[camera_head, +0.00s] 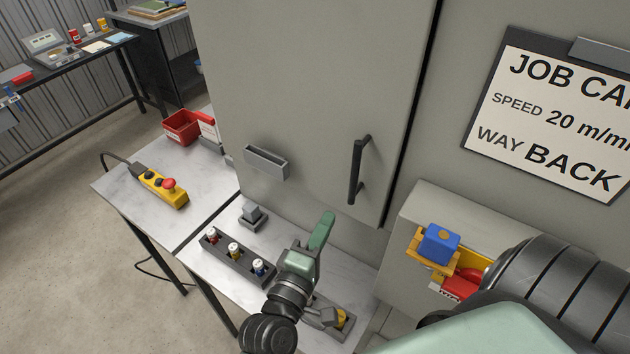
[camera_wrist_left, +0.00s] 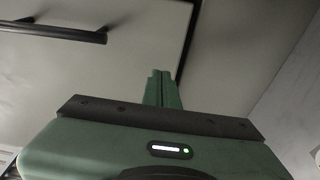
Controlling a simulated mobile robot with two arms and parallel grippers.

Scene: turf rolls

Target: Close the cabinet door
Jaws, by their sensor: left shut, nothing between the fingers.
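The grey cabinet door (camera_head: 310,80) fills the upper middle of the head view. A dark gap runs along its right edge, so it appears slightly ajar. Its black bar handle (camera_head: 357,172) is near that edge; the handle also shows at the upper left in the left wrist view (camera_wrist_left: 60,32). My left gripper (camera_head: 328,218) is shut and empty, its green fingers pointing up in front of the door's lower edge. In the left wrist view its fingertips (camera_wrist_left: 163,76) lie below the door's edge line; contact cannot be told. My right gripper is out of frame.
A worktop below the door holds a rack of small bottles (camera_head: 236,255), a grey block (camera_head: 252,215) and a yellow control box (camera_head: 163,188). A small grey tray (camera_head: 267,162) is on the door. At right are a clipboard (camera_head: 550,120) and a blue-topped yellow item (camera_head: 440,244).

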